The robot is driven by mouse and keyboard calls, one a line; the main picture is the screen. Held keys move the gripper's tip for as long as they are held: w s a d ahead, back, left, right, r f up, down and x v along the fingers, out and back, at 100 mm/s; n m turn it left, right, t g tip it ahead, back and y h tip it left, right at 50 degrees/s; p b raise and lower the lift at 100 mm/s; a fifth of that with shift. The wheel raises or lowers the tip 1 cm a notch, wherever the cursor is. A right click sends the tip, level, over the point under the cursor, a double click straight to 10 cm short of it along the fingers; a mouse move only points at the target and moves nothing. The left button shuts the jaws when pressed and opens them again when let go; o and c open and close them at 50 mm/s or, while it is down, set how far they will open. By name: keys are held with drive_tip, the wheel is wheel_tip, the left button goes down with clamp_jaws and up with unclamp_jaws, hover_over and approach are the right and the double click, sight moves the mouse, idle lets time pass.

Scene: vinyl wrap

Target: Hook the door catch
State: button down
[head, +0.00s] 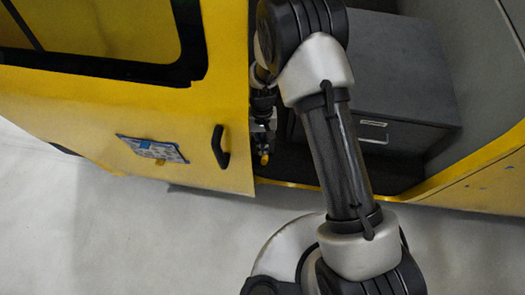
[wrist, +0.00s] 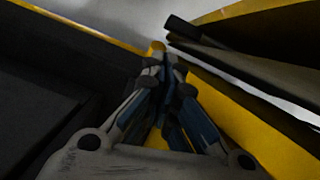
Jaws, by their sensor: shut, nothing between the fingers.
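The yellow door (head: 190,110) stands open at the left of the head view, with a black handle (head: 220,147) near its free edge. In the wrist view the fingers of my gripper (wrist: 160,55) are drawn together and empty, over a yellow strip (wrist: 225,120). I cannot pick out the catch itself for certain. Whether the fingertips touch the door is unclear.
A grey box with drawer handles (head: 400,85) stands inside the vehicle, right of my arm. A yellow sill (head: 470,165) edges the opening. A blue plate-like item (head: 152,148) is on the door. The pale floor (head: 120,240) is clear in front.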

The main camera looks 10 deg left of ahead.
drive_tip(key=v, duration=0.7)
drive_tip(key=shift+r, duration=0.35)
drive_tip(key=shift+w, duration=0.1)
drive_tip(key=s+d+r+t, duration=0.1)
drive_tip(key=d+r, duration=0.3)
drive_tip(key=r, duration=0.4)
drive_tip(key=s+d+r+t+y, duration=0.1)
drive_tip(key=s+d+r, duration=0.15)
drive_tip(key=r, duration=0.55)
drive_tip(key=d+r+t, duration=0.2)
drive_tip(key=d+r, duration=0.3)
drive_tip(key=r, duration=0.3)
drive_tip(key=s+d+r+m+t, duration=0.1)
drive_tip(key=s+d+r, duration=0.2)
drive_tip(key=s, duration=0.4)
drive_tip(key=s+d+r+t, duration=0.2)
drive_tip(key=s+d, duration=0.3)
drive_tip(key=s, duration=0.3)
drive_tip(key=shift+d+r+m+h, duration=0.15)
drive_tip(key=shift+r+m+h, duration=0.2)
drive_tip(key=shift+r, duration=0.55)
drive_tip(key=c, duration=2.4)
unclamp_jaws()
